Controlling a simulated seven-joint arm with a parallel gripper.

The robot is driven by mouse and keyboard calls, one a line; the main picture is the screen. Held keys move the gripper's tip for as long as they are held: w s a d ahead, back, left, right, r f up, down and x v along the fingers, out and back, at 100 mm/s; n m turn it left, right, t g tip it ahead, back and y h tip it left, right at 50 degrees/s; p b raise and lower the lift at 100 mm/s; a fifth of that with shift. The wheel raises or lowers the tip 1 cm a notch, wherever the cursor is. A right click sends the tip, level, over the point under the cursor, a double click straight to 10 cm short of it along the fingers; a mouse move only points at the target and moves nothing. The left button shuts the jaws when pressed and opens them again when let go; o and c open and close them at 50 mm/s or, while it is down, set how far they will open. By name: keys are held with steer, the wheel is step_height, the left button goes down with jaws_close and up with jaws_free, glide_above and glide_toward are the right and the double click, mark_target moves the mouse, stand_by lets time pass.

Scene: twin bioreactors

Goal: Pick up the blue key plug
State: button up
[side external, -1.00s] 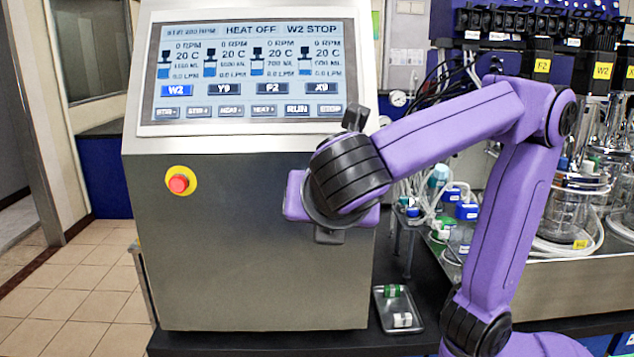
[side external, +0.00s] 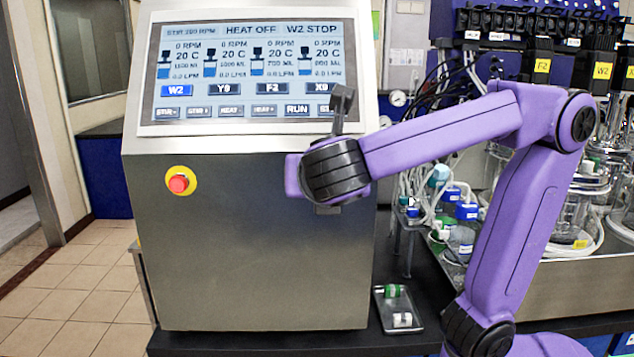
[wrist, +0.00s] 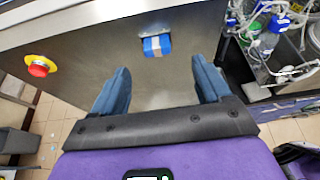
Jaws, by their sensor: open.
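In the wrist view a small blue block with a pale stripe, which looks like the blue key plug (wrist: 158,46), is at the steel front of the control console (side external: 250,245). It lies beyond and roughly between my fingertips, and they appear apart from it. My gripper (wrist: 160,66) is open and empty, with one blue-grey finger on each side.
A red stop button (side external: 179,183) on a yellow ring is on the console's left. A small metal tray (side external: 388,306) with a green piece (side external: 393,291) and a white piece (side external: 402,320) is at the console's lower right. Tubing and glass vessels (side external: 572,215) crowd the right.

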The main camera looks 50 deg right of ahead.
steer(key=x, duration=0.8)
steer(key=shift+w+a, duration=0.2)
steer(key=c, duration=1.4)
glide_toward(318, 138)
step_height(318, 138, down, 2)
steer(key=w+d, duration=0.2)
steer(key=s+a, duration=1.3)
steer(key=shift+s+a+f, duration=0.15)
steer(key=shift+a+f, duration=0.15)
